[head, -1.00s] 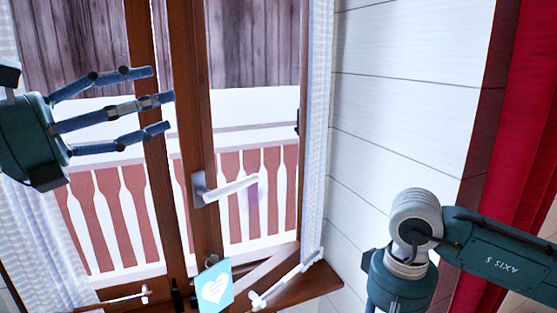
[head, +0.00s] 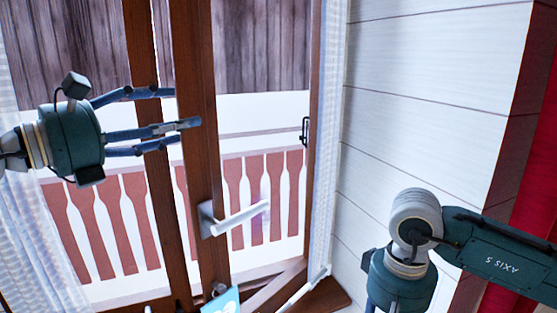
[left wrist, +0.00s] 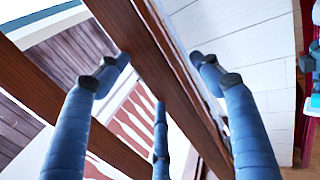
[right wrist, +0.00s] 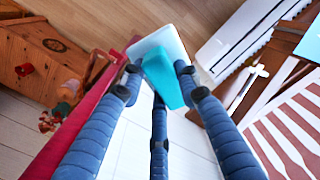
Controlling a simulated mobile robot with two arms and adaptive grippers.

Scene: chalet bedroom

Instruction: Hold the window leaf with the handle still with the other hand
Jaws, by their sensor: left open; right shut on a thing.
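The window leaf with the handle stands at the centre of the head view, with a brown wooden stile (head: 203,170) and a silver handle (head: 236,218) low on it. My left gripper (head: 180,118) reaches in from the left, open, with its fingers level and one fingertip in front of the stile above the handle. In the left wrist view the stile (left wrist: 158,65) runs between the spread fingers; contact cannot be told. My right gripper (right wrist: 158,85) is shut on a teal and white object (right wrist: 160,65). In the head view its fingers are mostly cut off at the bottom.
A teal card (head: 222,303) is by the stile's foot. The white plank wall (head: 420,100) and red curtain (head: 535,165) are at the right. A sheer curtain (head: 55,240) hangs at the left. A wooden cabinet (right wrist: 40,60) shows in the right wrist view.

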